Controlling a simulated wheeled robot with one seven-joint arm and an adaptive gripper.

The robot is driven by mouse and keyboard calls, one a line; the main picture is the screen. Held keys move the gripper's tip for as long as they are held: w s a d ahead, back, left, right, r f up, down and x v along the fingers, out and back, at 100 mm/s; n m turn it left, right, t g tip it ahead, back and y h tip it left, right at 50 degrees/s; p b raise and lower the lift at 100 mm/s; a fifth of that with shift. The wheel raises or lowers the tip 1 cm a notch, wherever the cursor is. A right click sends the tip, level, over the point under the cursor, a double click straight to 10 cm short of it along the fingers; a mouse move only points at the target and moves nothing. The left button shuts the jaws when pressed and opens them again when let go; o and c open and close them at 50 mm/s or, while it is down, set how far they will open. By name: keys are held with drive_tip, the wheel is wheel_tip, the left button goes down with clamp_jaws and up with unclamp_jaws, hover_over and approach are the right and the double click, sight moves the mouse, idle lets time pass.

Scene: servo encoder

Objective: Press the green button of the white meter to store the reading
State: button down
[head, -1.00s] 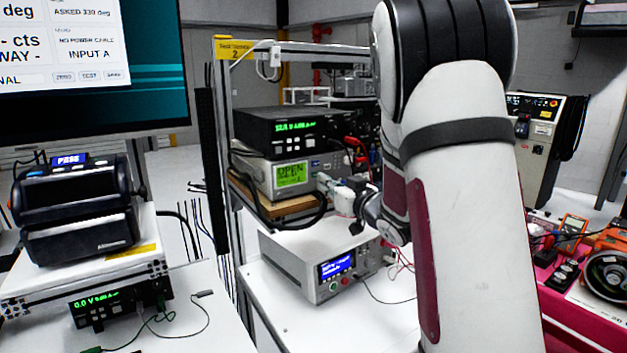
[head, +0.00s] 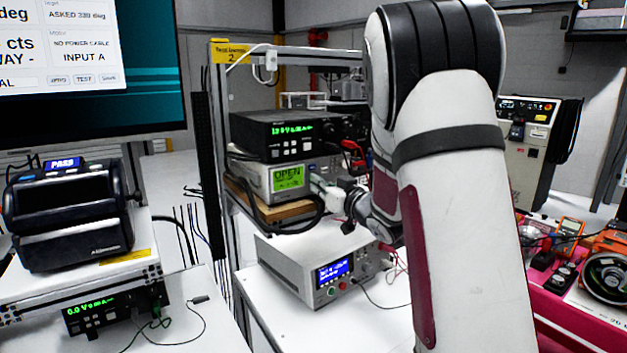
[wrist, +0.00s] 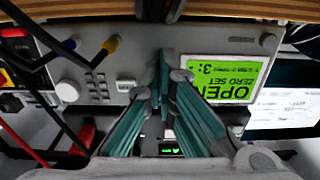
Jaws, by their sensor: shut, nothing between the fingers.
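A white box meter (head: 290,265) with a blue display stands on the white bench in the head view. A small green button (head: 332,292) shows on its front, below the display. Above it, a cream meter (head: 258,180) with a lit green display reading OPEN stands on a wooden board. My gripper (head: 316,184) is at the right end of that cream meter's front, above the white box meter. In the wrist view my gripper (wrist: 164,62) is shut and empty, its teal fingers before the cream meter's panel (wrist: 130,40), which appears upside down. Contact cannot be told.
A black instrument (head: 275,138) with green digits sits on the cream meter. A metal frame post (head: 222,200) stands to the left. Cables (head: 395,262) hang around the white box meter's right side. Bare bench (head: 285,318) lies in front of it.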

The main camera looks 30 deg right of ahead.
drive_tip(key=shift+w, duration=0.25)
drive_tip(key=shift+s, duration=0.2)
drive_tip(key=shift+s+p, duration=0.5)
drive_tip(key=shift+s, duration=0.35)
drive_tip(key=shift+s, duration=0.1)
drive_tip(key=s+p, duration=0.3)
drive_tip(key=s, duration=0.4)
drive_tip(key=shift+s+d+p, duration=0.15)
drive_tip(key=shift+p, duration=0.15)
idle(0.7)
